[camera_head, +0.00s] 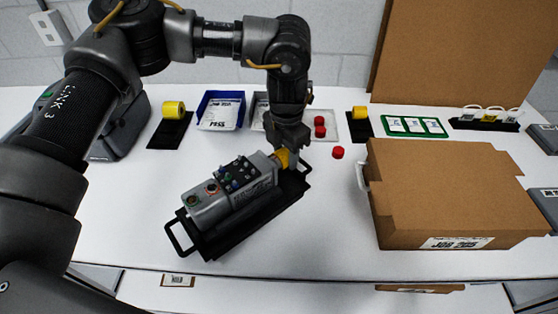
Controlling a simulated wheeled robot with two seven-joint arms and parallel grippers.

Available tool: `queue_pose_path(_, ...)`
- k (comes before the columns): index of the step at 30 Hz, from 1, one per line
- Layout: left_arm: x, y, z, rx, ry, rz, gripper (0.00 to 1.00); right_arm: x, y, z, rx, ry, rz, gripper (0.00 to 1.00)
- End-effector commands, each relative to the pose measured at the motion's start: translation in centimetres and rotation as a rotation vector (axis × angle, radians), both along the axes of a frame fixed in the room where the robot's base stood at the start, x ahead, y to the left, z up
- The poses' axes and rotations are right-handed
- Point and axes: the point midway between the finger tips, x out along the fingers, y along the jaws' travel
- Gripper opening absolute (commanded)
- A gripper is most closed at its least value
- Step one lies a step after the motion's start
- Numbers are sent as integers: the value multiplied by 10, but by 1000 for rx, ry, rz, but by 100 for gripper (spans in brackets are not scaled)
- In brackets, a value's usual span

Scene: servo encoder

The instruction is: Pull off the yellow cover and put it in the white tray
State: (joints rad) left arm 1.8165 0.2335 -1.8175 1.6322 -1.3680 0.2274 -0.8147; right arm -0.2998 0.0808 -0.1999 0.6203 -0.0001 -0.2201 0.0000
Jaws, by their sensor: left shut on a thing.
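A grey servo unit (228,195) with buttons and sockets lies diagonally in a black holder (255,222) on the white table. The yellow cover (281,157) is at the unit's far right end. My left gripper (288,150) points down over that end and is shut on the yellow cover, partly hiding it. Cover and unit look in contact, but I cannot tell how firmly they are joined. A pale, whitish tray (332,116) holding red caps stands behind my left gripper, partly hidden by my arm. My right gripper is not in view.
A blue tray (241,104) stands at the back left. Yellow rings sit on black pads at the back left (173,109) and back right (360,112). A loose red cap (337,152) lies near the pale tray. A large cardboard box (450,190) fills the right.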

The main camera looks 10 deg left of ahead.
Motion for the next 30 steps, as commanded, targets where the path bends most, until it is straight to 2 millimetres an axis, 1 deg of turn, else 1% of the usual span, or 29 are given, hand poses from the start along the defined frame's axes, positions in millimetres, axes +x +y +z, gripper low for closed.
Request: queue_pose_path(30, 26, -19, 0, 1, -1, 1, 21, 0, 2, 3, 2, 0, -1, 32)
